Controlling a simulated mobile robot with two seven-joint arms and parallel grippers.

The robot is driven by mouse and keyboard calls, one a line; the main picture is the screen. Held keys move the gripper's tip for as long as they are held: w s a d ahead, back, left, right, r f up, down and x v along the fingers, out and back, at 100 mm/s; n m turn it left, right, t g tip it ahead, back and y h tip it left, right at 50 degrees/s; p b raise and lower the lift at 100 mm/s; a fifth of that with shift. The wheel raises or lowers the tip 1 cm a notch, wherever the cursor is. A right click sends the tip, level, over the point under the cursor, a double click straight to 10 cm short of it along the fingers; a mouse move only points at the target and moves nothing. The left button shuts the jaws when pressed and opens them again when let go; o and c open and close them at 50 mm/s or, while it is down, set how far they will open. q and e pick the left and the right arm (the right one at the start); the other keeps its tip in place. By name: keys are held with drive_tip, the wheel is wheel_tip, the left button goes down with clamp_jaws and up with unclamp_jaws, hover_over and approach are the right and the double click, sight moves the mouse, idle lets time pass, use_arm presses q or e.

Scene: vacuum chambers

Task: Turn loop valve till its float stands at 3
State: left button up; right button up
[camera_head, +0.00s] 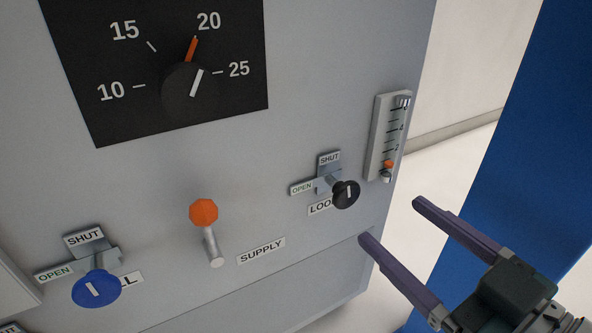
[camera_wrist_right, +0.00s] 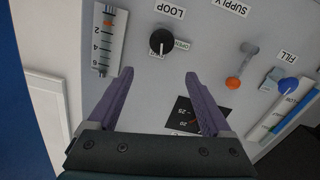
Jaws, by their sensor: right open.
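The loop valve's black round knob (camera_head: 346,194) with a white pointer line sits on the grey panel, beside SHUT and OPEN plates and above a partly covered LOOP label. In the right wrist view the knob (camera_wrist_right: 163,42) lies beyond the fingertips, roughly between their lines. The float gauge (camera_head: 377,140) is a pale upright scale at the panel's right edge. Its orange float (camera_head: 388,164) stands near the low end, below the 2 mark; the wrist view shows it upside down (camera_wrist_right: 107,22). My right gripper (camera_head: 391,221) is open and empty, right of and below the knob, apart from it.
An orange-knobbed supply lever (camera_head: 204,213) and a blue fill valve knob (camera_head: 97,289) are left of the loop valve. A black dial (camera_head: 183,90) is above. A blue upright surface (camera_head: 510,150) stands at the right, with a free gap beside the panel.

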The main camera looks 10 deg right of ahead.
sight(349, 196)
drive_tip(key=b+x, duration=0.1)
drive_tip(key=x, duration=0.2)
drive_tip(key=f+b+x, duration=0.1)
drive_tip(key=b+x, duration=0.1)
drive_tip(key=x, duration=0.1)
drive_tip(key=f+b+x, duration=0.1)
drive_tip(key=b+x, duration=0.1)
drive_tip(key=x, duration=0.1)
drive_tip(key=shift+w+f, duration=0.2)
drive_tip(key=shift+w, duration=0.15)
drive_tip(key=shift+w+a+r+b, duration=0.15)
drive_tip(key=shift+w+b, duration=0.25)
drive_tip(key=shift+w, duration=0.05)
use_arm(q)
wheel_tip(349, 196, down, 8)
drive_tip(key=shift+w+a+r, duration=0.15)
drive_tip(key=shift+w, duration=0.15)
